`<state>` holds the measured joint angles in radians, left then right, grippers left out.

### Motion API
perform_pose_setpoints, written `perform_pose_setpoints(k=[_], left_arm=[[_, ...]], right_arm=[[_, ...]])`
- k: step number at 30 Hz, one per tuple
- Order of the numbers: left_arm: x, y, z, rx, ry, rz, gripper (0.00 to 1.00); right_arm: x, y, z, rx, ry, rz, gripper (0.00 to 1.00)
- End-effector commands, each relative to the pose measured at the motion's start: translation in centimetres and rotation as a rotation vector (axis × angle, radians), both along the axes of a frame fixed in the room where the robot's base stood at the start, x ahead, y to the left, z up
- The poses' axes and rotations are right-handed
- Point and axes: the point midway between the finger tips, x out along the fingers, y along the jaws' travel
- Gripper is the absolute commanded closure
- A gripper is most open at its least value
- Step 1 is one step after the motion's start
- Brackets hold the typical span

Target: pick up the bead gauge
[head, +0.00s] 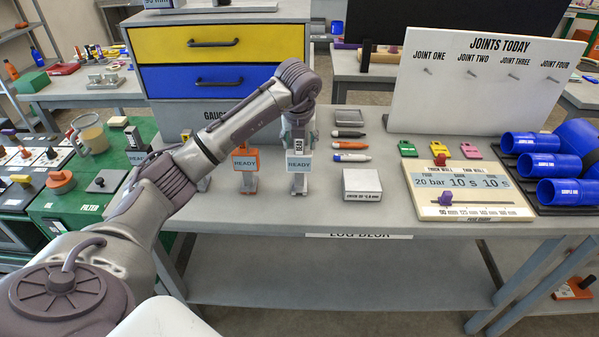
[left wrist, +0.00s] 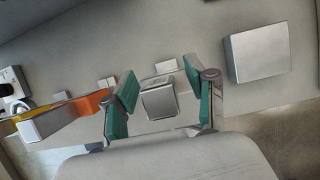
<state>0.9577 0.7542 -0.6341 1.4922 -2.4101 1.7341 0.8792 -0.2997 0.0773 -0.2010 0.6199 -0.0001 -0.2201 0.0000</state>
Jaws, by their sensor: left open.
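A grey upright gauge with a blue-white READY tag (head: 298,163) stands on the grey desk, below my left gripper (head: 299,124). I cannot read a name marking it as the bead gauge. In the left wrist view, a silver block (left wrist: 159,102), seemingly the top of this gauge, lies between the two green-padded fingers of my left gripper (left wrist: 158,75). The fingers are apart, with gaps on both sides of the block. An orange gauge with a READY tag (head: 246,170) stands just left of it; its orange body also shows in the left wrist view (left wrist: 88,106). My right gripper is out of view.
A pale box (head: 362,184) sits to the right on the desk (head: 400,226); it also shows in the left wrist view (left wrist: 257,52). Markers (head: 350,145) lie behind it. A drawer cabinet (head: 220,60) stands behind my arm. The desk's front strip is mostly clear.

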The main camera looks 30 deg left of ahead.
Motion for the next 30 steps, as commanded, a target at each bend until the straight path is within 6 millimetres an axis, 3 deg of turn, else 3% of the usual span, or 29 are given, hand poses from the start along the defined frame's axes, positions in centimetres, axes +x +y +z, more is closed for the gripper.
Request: perform_pose_setpoints(k=[2, 12, 30], left_arm=[[0.00, -0.02, 0.01, 0.000, 0.000, 0.000, 0.44], [-0.01, -0.04, 0.03, -0.001, 0.001, 0.000, 0.99], [0.04, -0.04, 0.47, -0.001, -0.003, 0.000, 1.00]], right_arm=[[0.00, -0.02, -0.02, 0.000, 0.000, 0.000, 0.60], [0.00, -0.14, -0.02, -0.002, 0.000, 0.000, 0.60], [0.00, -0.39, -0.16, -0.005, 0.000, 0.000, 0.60]])
